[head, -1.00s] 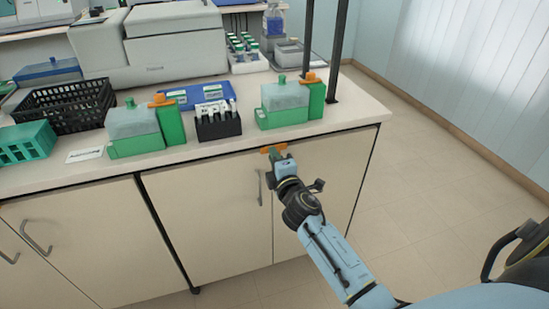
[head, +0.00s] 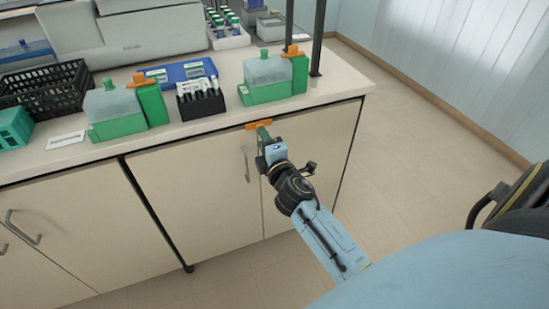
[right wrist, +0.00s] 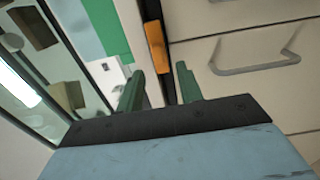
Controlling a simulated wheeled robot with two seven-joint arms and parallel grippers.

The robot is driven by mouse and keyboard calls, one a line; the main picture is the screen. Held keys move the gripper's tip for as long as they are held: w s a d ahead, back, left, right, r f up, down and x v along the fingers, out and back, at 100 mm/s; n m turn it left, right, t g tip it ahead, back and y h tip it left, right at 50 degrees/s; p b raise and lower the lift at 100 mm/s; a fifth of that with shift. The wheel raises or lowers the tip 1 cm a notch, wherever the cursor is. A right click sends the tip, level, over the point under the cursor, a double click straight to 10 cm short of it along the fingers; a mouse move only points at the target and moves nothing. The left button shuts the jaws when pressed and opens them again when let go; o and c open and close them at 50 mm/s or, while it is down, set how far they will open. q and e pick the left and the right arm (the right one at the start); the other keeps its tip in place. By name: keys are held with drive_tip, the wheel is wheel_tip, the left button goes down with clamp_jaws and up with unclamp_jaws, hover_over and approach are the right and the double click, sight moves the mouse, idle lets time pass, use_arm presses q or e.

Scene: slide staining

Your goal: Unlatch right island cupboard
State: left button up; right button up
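The right island cupboard (head: 198,205) has pale double doors under the counter; both look closed. An orange latch (head: 259,125) sits at the top of the doors, just below the counter edge, and lies crosswise. It also shows in the right wrist view (right wrist: 155,48). My right gripper (head: 264,136) is right by the latch. In the right wrist view its two green fingers (right wrist: 160,88) are apart with nothing between them, and the latch is just beyond their tips, slightly left of the middle. My left gripper is not in view.
A metal handle (head: 246,164) is on the left door and also shows in the right wrist view (right wrist: 258,62). Green staining containers (head: 116,110) (head: 268,80), a black slide rack (head: 200,104) and a black basket (head: 45,88) stand on the counter. The floor at right is clear.

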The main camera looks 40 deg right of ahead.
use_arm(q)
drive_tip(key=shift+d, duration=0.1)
use_arm(e)
drive_tip(key=v, duration=1)
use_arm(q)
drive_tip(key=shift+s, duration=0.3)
use_arm(e)
drive_tip(key=shift+a, duration=0.1)
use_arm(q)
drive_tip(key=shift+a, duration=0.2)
use_arm(e)
drive_tip(key=shift+s, duration=0.1)
